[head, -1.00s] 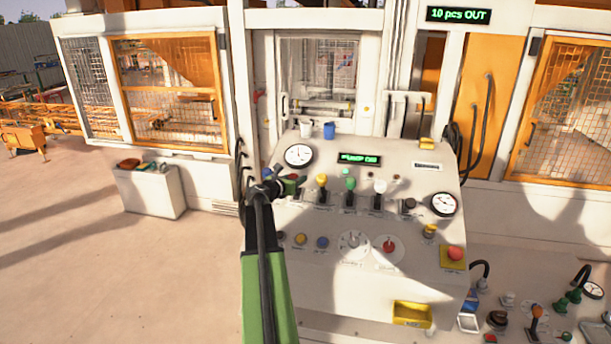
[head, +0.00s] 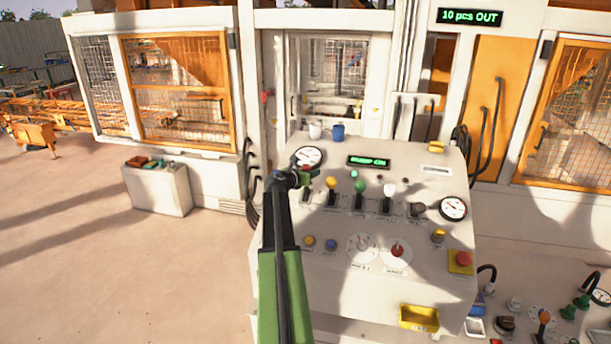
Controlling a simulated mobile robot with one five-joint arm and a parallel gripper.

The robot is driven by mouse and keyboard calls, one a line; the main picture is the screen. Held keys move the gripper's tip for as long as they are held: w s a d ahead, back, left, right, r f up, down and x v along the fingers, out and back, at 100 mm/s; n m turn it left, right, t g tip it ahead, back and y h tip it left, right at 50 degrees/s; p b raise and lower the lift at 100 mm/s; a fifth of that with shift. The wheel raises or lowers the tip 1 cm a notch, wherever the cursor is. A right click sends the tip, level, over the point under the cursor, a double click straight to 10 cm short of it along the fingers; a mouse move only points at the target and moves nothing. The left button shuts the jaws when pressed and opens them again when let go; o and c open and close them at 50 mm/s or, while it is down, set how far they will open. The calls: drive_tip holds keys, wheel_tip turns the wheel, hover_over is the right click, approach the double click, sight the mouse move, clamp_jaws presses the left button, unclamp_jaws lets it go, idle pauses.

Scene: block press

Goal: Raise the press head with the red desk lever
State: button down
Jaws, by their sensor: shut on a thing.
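The control desk (head: 290,280) stands in front of me with a row of levers. My gripper (head: 298,178) is at the left end of this row, shut on the red lever, whose red knob (head: 308,170) shows at the jaws. The jaws hide part of the lever. The knob stands higher on the desk than the yellow lever (head: 331,183) and green lever (head: 360,186) to its right. The press window (head: 330,75) is behind the desk; I cannot make out the press head clearly in it.
A white lever (head: 389,190) and a black one stand further right. A gauge (head: 308,157) is just beyond my gripper, partly covered by it. The desk display (head: 368,162) is lit green. A red push button (head: 463,258) is at the desk's right.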

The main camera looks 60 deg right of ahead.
drive_tip(key=shift+s+d+f, duration=0.1)
drive_tip(key=shift+s, duration=0.15)
drive_tip(key=c, duration=1.2)
unclamp_jaws()
drive_tip(key=o, duration=0.3)
drive_tip(key=shift+s+d+f, duration=0.1)
drive_tip(key=shift+d+f, duration=0.05)
drive_tip(key=shift+d, duration=0.15)
drive_tip(key=shift+w+a, duration=0.25)
drive_tip(key=shift+a, duration=0.05)
drive_tip(key=p+v, duration=0.4)
drive_tip(key=v, duration=1.3)
drive_tip(key=shift+r, duration=0.25)
drive_tip(key=shift+w+a, duration=0.1)
